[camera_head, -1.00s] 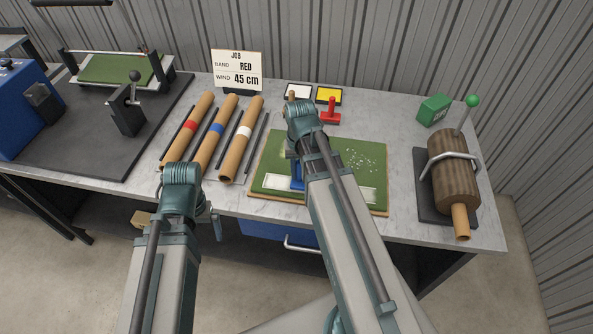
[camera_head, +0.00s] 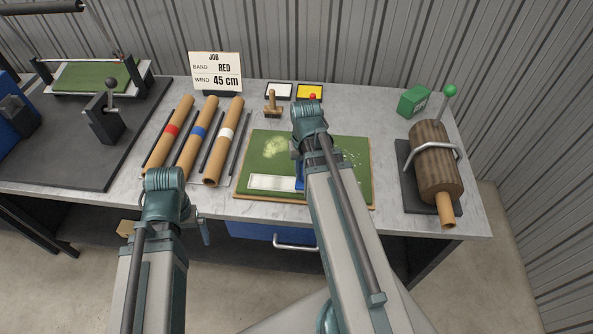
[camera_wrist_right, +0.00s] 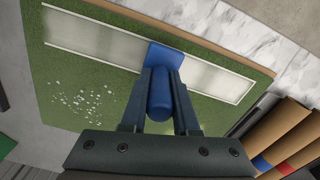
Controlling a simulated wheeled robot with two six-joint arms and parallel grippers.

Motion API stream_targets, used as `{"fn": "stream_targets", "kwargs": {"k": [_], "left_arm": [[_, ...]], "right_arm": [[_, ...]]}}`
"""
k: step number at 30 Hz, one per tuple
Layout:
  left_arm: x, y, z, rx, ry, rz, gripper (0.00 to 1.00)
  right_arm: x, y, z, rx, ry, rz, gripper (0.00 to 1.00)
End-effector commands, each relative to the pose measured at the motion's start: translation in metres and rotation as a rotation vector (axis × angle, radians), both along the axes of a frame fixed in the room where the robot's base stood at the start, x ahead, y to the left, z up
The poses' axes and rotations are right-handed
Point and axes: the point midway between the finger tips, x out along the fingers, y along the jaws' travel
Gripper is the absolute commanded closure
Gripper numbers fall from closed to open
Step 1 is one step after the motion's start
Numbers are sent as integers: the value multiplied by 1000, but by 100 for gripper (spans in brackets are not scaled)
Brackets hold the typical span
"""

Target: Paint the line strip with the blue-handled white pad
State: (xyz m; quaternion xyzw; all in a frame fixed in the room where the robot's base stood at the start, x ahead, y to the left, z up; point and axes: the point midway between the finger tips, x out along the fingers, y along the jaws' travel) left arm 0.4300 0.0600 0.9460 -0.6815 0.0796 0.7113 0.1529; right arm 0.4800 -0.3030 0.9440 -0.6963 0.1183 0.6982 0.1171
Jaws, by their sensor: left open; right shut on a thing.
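The line strip (camera_head: 270,182) is a pale band with a white outline along the near edge of the green turf board (camera_head: 244,165); it also shows in the right wrist view (camera_wrist_right: 95,38). My right gripper (camera_wrist_right: 162,88) is shut on the blue handle of the pad (camera_wrist_right: 163,57). The pad's blue body lies over the strip around its middle; its white underside is hidden, and I cannot tell whether it touches. In the head view my right arm covers part of the board and strip. My left gripper (camera_head: 203,230) is open and empty, low in front of the table edge.
A pale patch (camera_head: 276,147) and white specks mark the turf. A wooden-handled stamp (camera_head: 272,106), white tray (camera_head: 279,91) and yellow tray (camera_head: 310,92) stand behind. Banded tubes (camera_head: 197,135) lie left; a clamped wooden roller (camera_head: 436,165) stands right.

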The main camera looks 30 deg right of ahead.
Motion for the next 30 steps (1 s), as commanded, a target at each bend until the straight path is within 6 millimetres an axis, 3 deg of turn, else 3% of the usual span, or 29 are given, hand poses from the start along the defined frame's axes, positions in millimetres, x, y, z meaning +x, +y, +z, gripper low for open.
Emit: {"fn": "stream_targets", "kwargs": {"k": [30], "left_arm": [[0, 0, 0, 0, 0, 0, 0]], "right_arm": [[-22, -33, 0, 2, -2, 0, 100]]}}
